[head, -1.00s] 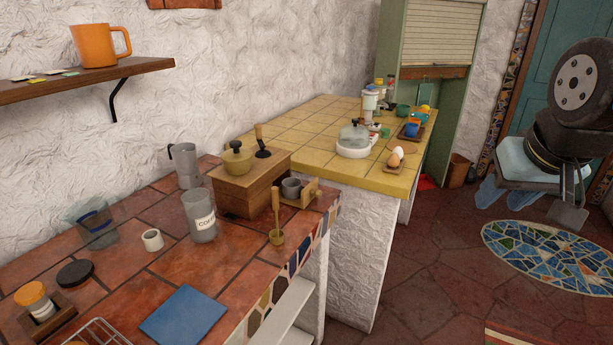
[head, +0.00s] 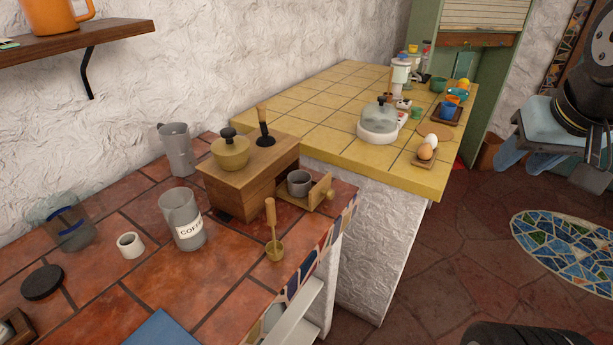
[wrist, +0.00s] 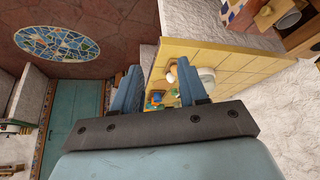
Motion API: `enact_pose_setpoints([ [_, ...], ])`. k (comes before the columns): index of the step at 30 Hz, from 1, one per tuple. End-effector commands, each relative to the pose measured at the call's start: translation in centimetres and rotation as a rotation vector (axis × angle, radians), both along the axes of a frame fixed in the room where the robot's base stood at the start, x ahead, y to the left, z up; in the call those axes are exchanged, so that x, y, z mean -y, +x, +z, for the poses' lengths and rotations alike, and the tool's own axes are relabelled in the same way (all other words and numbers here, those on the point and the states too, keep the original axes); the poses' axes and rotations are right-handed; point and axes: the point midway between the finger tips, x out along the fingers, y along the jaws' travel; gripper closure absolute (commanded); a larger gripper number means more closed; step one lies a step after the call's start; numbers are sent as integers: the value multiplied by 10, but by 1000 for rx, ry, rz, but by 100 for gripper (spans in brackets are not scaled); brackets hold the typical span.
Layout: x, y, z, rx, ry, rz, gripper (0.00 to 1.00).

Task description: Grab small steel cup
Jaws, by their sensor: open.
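The small steel cup (head: 299,183) is grey and stands upright in the pulled-out drawer (head: 322,191) of a wooden box (head: 247,180) on the red-tiled counter. In the wrist view the cup (wrist: 289,19) shows at the top right, with its round mouth visible. My gripper (wrist: 159,80) is open, with two blue fingers apart and nothing between them.
The yellow counter (head: 318,101) lies beyond, with a glass-domed dish (head: 380,118) and eggs.

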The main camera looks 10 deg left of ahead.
Motion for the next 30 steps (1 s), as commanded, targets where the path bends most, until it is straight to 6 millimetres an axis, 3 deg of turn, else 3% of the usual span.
enact_pose_setpoints([
  [7,-9,11,1,-7,-12,30,37],
  [11,-35,34,-1,-20,-39,100,25],
  [17,-92,81,-12,-40,-81,261,7],
  [24,-175,122,-38,-64,-95,468,7],
  [30,-249,140,-66,-81,-77,632,7],
])
